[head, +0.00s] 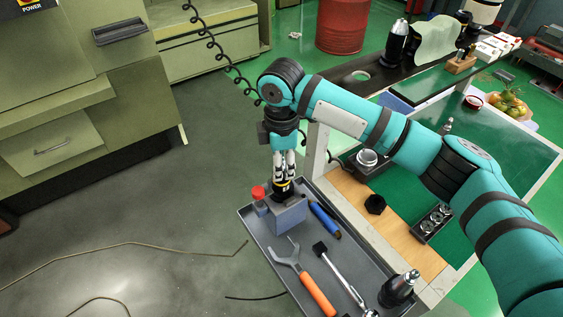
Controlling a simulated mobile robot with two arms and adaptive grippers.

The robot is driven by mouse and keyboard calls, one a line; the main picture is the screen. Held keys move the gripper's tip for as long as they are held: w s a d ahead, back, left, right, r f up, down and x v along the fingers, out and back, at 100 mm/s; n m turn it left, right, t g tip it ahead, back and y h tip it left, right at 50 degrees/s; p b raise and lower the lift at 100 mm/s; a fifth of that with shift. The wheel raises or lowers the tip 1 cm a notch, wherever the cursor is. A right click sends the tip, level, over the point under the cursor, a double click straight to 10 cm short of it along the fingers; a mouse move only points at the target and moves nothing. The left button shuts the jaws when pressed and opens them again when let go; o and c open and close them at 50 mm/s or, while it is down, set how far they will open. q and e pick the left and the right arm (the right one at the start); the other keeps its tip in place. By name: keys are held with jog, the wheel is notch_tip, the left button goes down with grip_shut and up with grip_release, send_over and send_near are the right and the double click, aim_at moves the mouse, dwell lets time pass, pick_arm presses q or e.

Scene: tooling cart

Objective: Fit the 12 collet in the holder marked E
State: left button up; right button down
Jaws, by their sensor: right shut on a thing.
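My right gripper (285,172) reaches down from above at the left end of the grey tray. It is shut on a small dark piece with a yellow band (284,190), at the top of a grey block (289,214). I cannot tell whether the piece is seated in the block or just above it. A dark tool holder (398,290) stands at the tray's near right corner. Another dark holder (395,46) stands on the black surface at the back. A small rack (433,221) holds several silver rings, perhaps collets. No E or 12 marking is readable. My left gripper is out of view.
The grey tray (262,232) also holds a red-capped bottle (260,198), a blue-handled tool (325,220), an orange-handled wrench (316,294) and a silver tool (340,277). A black nut-like piece (375,204) lies on the wooden strip. The green top (490,165) has free room.

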jog(key=shift+f, duration=0.25)
jog(key=c, duration=1)
grip_release()
